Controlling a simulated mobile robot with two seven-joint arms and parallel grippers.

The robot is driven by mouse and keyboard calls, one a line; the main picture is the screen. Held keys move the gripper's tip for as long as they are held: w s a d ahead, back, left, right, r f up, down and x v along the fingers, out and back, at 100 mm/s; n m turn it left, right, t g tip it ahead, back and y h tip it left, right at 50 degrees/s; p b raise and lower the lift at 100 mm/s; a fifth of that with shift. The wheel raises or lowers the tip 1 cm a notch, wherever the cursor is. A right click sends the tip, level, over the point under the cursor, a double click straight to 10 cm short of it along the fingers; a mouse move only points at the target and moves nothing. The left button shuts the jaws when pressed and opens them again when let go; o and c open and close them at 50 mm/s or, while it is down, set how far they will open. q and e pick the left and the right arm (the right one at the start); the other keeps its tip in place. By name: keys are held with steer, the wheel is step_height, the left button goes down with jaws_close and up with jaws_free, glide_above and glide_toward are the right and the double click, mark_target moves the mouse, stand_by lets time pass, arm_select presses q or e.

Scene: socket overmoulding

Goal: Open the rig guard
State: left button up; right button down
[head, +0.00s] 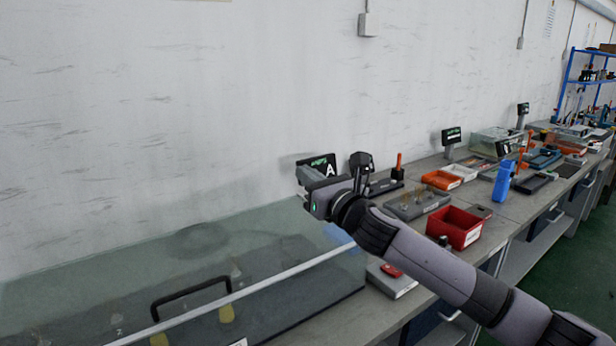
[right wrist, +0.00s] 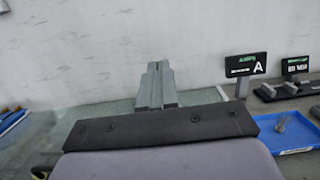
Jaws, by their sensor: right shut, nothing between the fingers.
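The rig guard (head: 270,235) is a clear, greenish see-through box at the lower left of the head view, against the wall. It appears to be down over a dark base. A pale strip runs along its near upper edge, and a black bar handle (head: 190,295) shows at its front. My right gripper (head: 308,190) is above the guard's far right end, well away from the handle. Its fingers (right wrist: 156,85) are together and empty in the right wrist view, with clear greenish panel behind and below them. My left gripper is out of view.
A black sign marked A (head: 322,167) stands by the wall beyond my gripper. A blue tray (right wrist: 290,132) shows in the right wrist view.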

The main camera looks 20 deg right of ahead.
stand_by(0.4)
steer(key=b+v, duration=0.1)
steer(key=v, duration=0.6)
